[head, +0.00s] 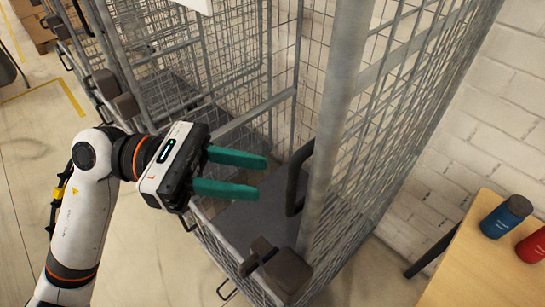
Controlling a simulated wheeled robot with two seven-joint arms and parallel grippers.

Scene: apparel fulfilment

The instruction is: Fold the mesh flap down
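A grey wire mesh roll cage (315,190) stands in front of me, with tall mesh sides and a dark base panel inside. Its low front mesh panel (222,247) runs below my gripper, with brown-black blocks at its corner; I cannot tell for certain which panel is the flap. My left gripper (264,177) has green fingers spread apart with nothing between them. It is over the cage's front opening, left of a black curved handle (298,180) on the upright post. Whether the fingers touch the cage is unclear. My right gripper is not in view.
More mesh cages (150,50) stand behind to the left. A wooden table (490,262) at the lower right holds a blue cylinder (506,217) and a red one (533,246). A white brick wall (490,110) is at the right. Floor at the left is open.

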